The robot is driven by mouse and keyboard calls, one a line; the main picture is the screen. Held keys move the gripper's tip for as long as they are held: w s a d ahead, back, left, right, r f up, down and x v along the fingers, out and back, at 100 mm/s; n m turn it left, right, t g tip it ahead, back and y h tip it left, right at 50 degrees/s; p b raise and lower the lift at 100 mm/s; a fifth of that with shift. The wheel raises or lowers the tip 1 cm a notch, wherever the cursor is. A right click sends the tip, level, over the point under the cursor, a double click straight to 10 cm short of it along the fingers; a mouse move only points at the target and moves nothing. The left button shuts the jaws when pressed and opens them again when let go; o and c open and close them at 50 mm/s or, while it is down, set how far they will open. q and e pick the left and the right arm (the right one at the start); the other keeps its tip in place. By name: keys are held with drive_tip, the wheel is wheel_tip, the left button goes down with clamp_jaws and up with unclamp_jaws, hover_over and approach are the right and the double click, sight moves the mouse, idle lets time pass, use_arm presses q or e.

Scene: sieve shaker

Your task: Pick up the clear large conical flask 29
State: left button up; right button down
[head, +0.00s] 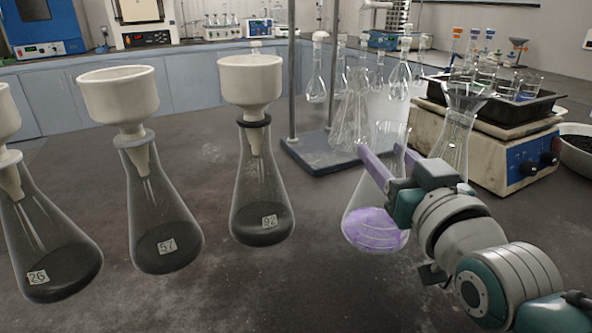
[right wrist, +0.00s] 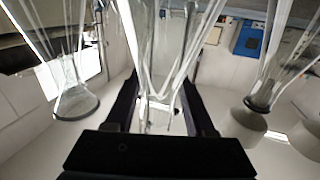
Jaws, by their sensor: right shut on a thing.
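A clear glass conical flask (head: 372,222) with a purple layer at its bottom stands right of centre in the head view. No number is readable on it, so I cannot tell if it is flask 29. My right gripper (head: 385,163), with purple fingers, is shut on its upper part. In the right wrist view clear glass (right wrist: 160,55) shows between the dark fingers of my right gripper (right wrist: 160,90). I cannot tell whether the flask base touches the bench. My left gripper is not in view.
Dark-filled flasks numbered 26 (head: 58,262), 57 (head: 165,235) and 92 (head: 262,210) carry white funnels at left. A clear flask (head: 350,115) stands behind on a stand base (head: 312,155). Another glass vessel (head: 457,140) is right, before a hotplate (head: 470,150). Front centre bench is clear.

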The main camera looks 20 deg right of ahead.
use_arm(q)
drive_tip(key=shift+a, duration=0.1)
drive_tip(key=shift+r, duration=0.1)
use_arm(e)
drive_tip(key=shift+r, duration=0.2)
use_arm(q)
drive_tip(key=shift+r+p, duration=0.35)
drive_tip(key=shift+p, duration=0.1)
use_arm(e)
drive_tip(key=shift+r, duration=0.8)
use_arm(q)
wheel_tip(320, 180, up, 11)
drive_tip(key=p, duration=1.1)
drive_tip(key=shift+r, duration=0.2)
use_arm(e)
wheel_tip(320, 180, up, 23)
